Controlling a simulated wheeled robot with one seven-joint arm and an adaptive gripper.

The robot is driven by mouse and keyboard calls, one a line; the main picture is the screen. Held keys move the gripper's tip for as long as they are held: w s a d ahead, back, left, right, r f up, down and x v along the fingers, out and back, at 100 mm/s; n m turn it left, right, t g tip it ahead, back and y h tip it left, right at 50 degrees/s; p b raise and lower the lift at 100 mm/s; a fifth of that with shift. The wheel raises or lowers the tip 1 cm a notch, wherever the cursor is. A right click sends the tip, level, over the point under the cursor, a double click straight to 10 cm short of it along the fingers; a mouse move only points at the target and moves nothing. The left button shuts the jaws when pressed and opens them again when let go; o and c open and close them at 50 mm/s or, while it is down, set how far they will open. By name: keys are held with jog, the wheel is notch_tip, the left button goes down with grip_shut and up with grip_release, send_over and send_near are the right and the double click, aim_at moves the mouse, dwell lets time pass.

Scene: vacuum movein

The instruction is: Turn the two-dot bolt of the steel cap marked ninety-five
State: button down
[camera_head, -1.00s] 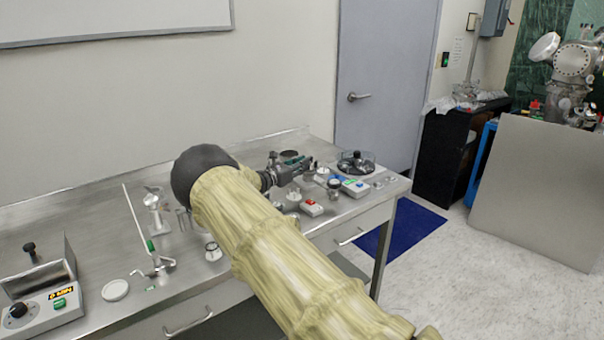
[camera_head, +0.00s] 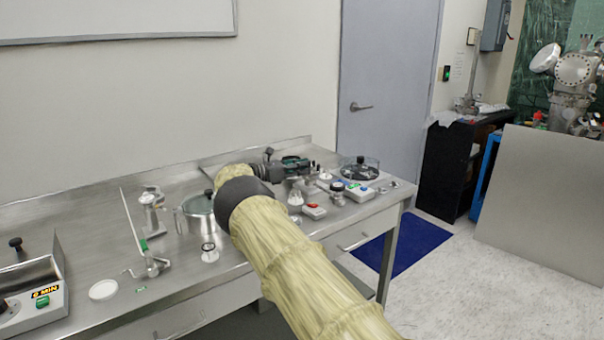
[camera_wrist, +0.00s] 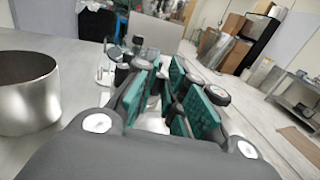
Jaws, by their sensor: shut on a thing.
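My gripper (camera_head: 300,168) is level above the steel bench's back right part. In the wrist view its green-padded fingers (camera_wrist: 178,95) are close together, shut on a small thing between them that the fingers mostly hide. I cannot make out what it is. Small round metal and white fittings stand near it: a white-topped one (camera_head: 295,200) and a dark-topped one (camera_head: 337,190). No ninety-five marking or two-dot bolt can be read on any of them, so I cannot tell which is the steel cap.
A steel pot (camera_head: 197,216) stands left of my arm; a pot wall also shows at the wrist view's left (camera_wrist: 27,95). A stand with a rod (camera_head: 150,262) is at left.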

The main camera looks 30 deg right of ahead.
jog(key=shift+w+d+m+g+y+b, duration=0.1)
jog(key=shift+m+g+y+b, duration=0.2)
jog(key=shift+m+g+b, duration=0.85)
jog(key=c, duration=1.5)
grip_release()
jog(key=shift+n+b, duration=0.35)
jog(key=shift+b, duration=0.25)
jog(key=shift+r, duration=0.1)
notch_tip(320, 180, up, 10)
jog(key=shift+f, duration=0.15)
